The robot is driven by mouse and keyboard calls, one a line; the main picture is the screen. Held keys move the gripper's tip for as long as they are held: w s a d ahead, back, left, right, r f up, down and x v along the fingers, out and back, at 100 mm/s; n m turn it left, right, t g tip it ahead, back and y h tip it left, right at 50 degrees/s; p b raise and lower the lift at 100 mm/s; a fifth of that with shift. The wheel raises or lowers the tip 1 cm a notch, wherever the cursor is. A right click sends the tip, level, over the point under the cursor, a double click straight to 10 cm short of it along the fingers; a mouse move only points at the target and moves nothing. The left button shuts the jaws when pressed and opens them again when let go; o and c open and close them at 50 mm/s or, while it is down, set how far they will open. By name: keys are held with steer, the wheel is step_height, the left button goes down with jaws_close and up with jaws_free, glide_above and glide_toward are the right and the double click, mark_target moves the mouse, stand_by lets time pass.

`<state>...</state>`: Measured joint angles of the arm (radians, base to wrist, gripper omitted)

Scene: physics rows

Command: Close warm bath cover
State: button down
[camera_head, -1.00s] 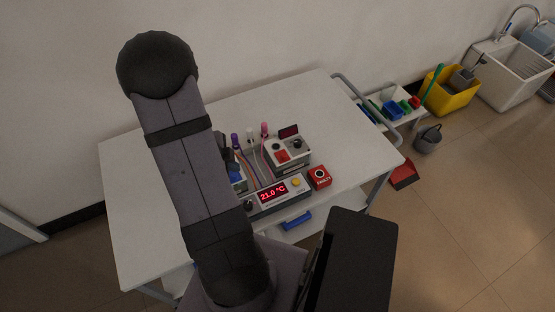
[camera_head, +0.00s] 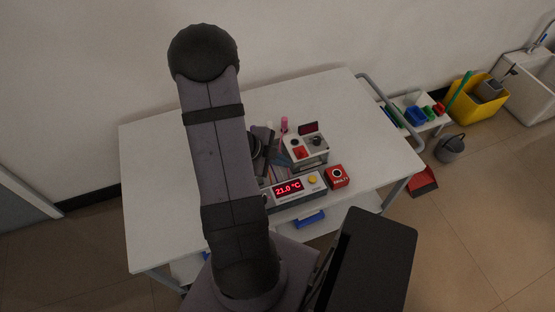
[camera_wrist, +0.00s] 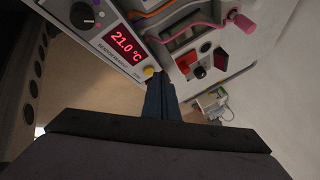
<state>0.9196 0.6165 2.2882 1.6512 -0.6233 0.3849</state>
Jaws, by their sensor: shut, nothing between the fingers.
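The warm bath unit, as I take it from its red 21.0 °C display (camera_head: 288,188), stands near the table's front edge. It has a grey front panel, a yellow button (camera_head: 312,180) and a dark knob. Its display also shows at the upper left of the wrist view (camera_wrist: 122,43). My arm hides the unit's left part in the head view, and I cannot make out the cover or its position. My gripper (camera_wrist: 160,92) shows in the wrist view as dark blue fingers, shut and empty, just below the yellow button. I cannot tell whether they touch anything.
A white box with a red switch (camera_head: 299,153) and black knob stands behind the display. The white table (camera_head: 155,180) is clear at left and right.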

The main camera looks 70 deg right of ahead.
mark_target(296, 156)
steer(key=b+x, duration=0.1)
steer(key=x, duration=0.4)
steer(key=shift+f, duration=0.1)
steer(key=shift+d+p, duration=0.5)
steer(key=shift+d, duration=1.45)
steer(key=w+d+p, duration=0.1)
steer(key=p, duration=0.1)
steer(key=w+d+p, duration=0.2)
steer(key=shift+r+p, duration=0.3)
steer(key=shift+r, duration=0.05)
steer(key=shift+w+d+f, duration=0.15)
steer(key=shift+w+d, duration=0.3)
steer(key=shift+w, duration=0.05)
steer(key=shift+w, duration=0.1)
